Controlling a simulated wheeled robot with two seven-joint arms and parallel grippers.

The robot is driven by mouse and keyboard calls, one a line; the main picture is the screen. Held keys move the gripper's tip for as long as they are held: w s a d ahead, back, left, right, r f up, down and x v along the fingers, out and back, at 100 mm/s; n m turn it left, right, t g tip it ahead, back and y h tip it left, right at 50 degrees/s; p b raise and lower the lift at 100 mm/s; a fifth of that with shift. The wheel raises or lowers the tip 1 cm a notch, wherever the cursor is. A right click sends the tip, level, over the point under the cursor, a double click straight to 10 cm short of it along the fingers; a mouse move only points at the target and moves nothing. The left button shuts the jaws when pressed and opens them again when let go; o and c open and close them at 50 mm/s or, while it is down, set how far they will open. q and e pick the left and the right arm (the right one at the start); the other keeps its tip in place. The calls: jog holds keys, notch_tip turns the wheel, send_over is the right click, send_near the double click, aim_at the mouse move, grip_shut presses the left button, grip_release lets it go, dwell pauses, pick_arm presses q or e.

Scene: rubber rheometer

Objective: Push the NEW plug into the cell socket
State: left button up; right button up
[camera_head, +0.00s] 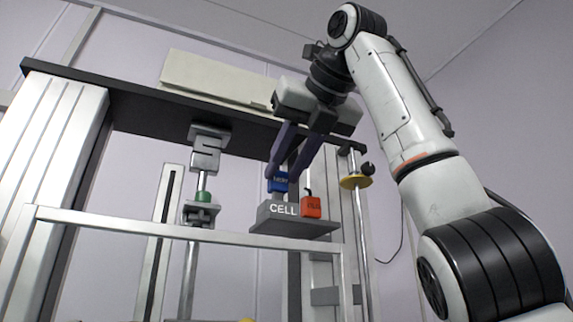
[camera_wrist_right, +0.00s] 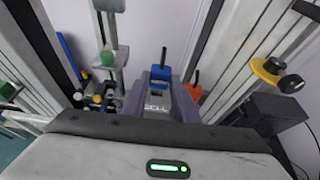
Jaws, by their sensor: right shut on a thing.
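A blue plug (camera_head: 278,183) sits at the top left of the grey block marked CELL (camera_head: 283,211); its small label is hard to read. My right gripper (camera_head: 284,176) reaches down from above with its purple fingers shut on the blue plug. In the right wrist view, the blue plug (camera_wrist_right: 160,72) shows between the fingertips, above the CELL block (camera_wrist_right: 157,101). The socket itself is hidden, so I cannot tell how deep the plug is. An orange plug (camera_head: 311,205) with a dark lead stands at the block's right side. My left gripper is not in view.
A column of metal clamps with a green piece (camera_head: 204,197) stands left of the block. A silver crossbar (camera_head: 130,226) runs in front. A yellow disc with a black knob (camera_head: 354,181) is at the right. A dark beam (camera_head: 120,92) spans above.

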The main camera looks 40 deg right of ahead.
jog(key=shift+f, duration=0.15)
jog(key=shift+f+b, duration=1)
jog(key=shift+f, duration=0.05)
jog(key=o, duration=1.1)
jog(key=shift+r, duration=0.1)
jog(key=shift+r, duration=0.1)
notch_tip(320, 180, up, 5)
jog(key=p, duration=0.5)
